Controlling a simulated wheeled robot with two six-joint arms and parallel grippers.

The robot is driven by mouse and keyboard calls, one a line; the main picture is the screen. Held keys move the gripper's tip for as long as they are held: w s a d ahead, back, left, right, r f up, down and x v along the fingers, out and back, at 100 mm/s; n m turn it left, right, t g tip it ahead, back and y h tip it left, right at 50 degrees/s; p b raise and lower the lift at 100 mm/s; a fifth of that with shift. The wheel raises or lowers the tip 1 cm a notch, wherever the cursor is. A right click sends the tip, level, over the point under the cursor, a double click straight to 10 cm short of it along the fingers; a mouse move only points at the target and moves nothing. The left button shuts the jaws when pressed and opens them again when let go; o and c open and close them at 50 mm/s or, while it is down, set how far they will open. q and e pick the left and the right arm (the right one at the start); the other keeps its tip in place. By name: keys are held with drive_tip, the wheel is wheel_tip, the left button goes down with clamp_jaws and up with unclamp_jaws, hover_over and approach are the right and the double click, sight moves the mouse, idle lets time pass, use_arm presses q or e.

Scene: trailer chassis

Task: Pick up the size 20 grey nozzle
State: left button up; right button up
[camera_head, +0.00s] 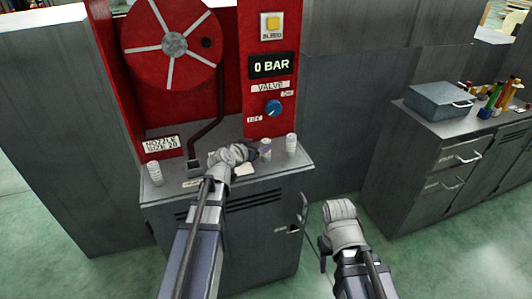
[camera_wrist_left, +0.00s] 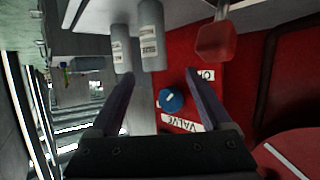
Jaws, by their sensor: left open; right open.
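Three small cylindrical nozzles stand on the grey cabinet top in the head view: one at the left (camera_head: 155,173), a grey-purple one (camera_head: 265,149) by my left gripper, and a pale one (camera_head: 291,145) at the right. My left gripper (camera_head: 250,154) is low over the cabinet top, open and empty.
A red panel holds a hose reel (camera_head: 174,45), a "NOZZLE SIZE 20" sign (camera_head: 160,144), a "0 BAR" display (camera_head: 271,66) and a blue valve knob (camera_head: 273,108). A grey toolbox (camera_head: 438,99) sits on the right counter. The floor between the cabinets is clear.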

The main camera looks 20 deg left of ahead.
sight(264, 143)
use_arm(q)
drive_tip(key=shift+d+b+x, duration=0.2)
drive_tip(key=shift+b+x, duration=0.3)
drive_tip(key=shift+x, duration=1)
drive_tip(key=shift+d+b+x, duration=0.15)
drive_tip(key=shift+b+x, duration=0.3)
drive_tip(key=shift+x, duration=1.1)
drive_tip(key=shift+s+r, duration=0.1)
drive_tip(key=shift+s, duration=0.1)
drive_tip(key=shift+c, duration=0.5)
clamp_jaws()
